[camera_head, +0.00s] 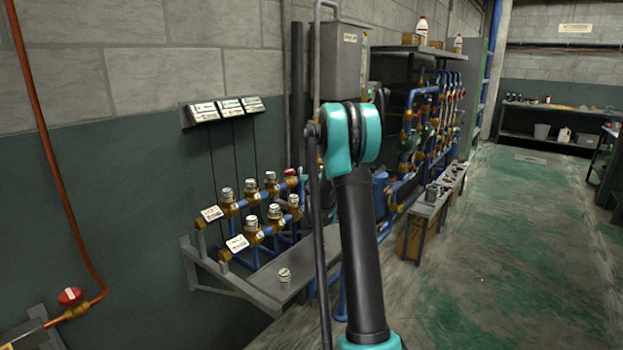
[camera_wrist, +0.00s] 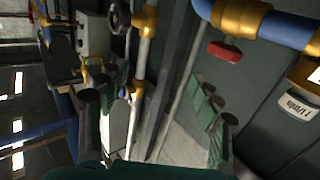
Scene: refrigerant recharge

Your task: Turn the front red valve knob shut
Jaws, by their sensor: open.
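A red valve knob (camera_wrist: 224,51) shows in the upper right of the wrist view, under a brass fitting on a blue pipe. My gripper (camera_wrist: 160,108) is open and empty in that view, one finger at the left and one at the right. The knob lies above the right finger in the picture, outside the gap and apart from it. In the head view, a small red knob (camera_head: 291,172) shows at the far end of the rear manifold row. The end of the front row and my gripper are hidden behind my arm. I cannot tell which knob the wrist view shows.
The blue and brass manifold (camera_head: 253,231) stands above a grey wall shelf (camera_head: 285,283). Another red knob (camera_head: 70,297) sits on a copper pipe at lower left. A grey box (camera_head: 342,60) and more piping (camera_head: 430,110) stand behind my arm. Floor at right is clear.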

